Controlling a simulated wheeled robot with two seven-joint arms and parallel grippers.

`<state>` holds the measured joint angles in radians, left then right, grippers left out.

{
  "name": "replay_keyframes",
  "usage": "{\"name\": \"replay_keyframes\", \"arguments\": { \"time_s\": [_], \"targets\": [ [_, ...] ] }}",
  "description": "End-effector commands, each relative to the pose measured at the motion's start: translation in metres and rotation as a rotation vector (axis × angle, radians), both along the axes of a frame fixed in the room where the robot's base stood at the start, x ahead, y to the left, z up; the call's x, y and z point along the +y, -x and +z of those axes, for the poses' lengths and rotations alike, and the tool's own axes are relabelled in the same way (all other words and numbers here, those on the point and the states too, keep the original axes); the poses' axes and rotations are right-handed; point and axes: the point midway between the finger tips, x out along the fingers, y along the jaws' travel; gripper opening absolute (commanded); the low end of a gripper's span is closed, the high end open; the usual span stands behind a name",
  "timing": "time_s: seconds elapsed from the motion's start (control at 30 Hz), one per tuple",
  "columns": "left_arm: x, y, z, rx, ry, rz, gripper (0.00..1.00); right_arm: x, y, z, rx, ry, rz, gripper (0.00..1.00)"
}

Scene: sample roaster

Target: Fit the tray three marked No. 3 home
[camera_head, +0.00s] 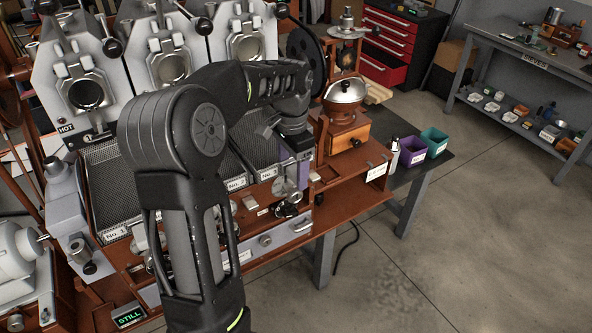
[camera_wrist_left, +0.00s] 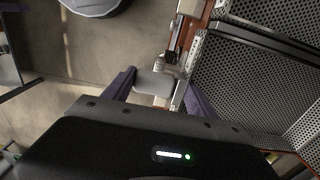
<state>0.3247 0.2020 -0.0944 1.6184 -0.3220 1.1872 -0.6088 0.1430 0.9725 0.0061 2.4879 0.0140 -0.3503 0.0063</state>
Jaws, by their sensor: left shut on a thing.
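The perforated tray marked No. 3 (camera_head: 262,140) lies in the right-hand bay of the roaster's front, partly hidden by my left arm. Its label (camera_head: 268,172) shows at the front. My left gripper (camera_head: 295,178) is at the tray's front right end, with purple fingers pointing down. In the left wrist view the gripper (camera_wrist_left: 160,92) is shut on a pale grey tab (camera_wrist_left: 155,83), with perforated metal (camera_wrist_left: 235,75) close on the right. I cannot tell how the tab joins the tray, or whether the tray sits fully in. My right gripper is not in view.
Tray No. 2 (camera_head: 236,184) is beside it on the left, and tray No. 1 (camera_head: 110,185) farther left. A wooden grinder with a metal dome (camera_head: 345,92) stands close on the right. Purple (camera_head: 412,151) and teal (camera_head: 433,142) bins sit beyond. Open floor lies at the lower right.

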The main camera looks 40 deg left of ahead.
Motion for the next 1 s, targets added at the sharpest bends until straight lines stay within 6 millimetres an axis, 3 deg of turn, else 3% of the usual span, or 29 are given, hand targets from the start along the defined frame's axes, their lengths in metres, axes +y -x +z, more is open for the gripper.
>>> {"name": "replay_keyframes", "arguments": {
  "time_s": [0.3,0.6,0.63,0.9,1.0],
  "targets": [
    [0.014,-0.004,0.001,-0.002,-0.003,0.001,0.01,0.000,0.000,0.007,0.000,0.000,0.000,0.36],
    [0.015,-0.005,0.001,-0.002,-0.003,0.000,0.01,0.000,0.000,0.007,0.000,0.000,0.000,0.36],
    [0.015,-0.005,0.001,-0.002,-0.003,0.000,0.68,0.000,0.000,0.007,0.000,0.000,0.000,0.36],
    [0.015,-0.004,0.000,-0.002,-0.002,0.000,0.90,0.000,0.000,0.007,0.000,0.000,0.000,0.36],
    [0.015,-0.004,0.000,0.000,-0.001,0.000,0.91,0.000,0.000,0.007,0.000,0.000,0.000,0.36]
  ]
}}
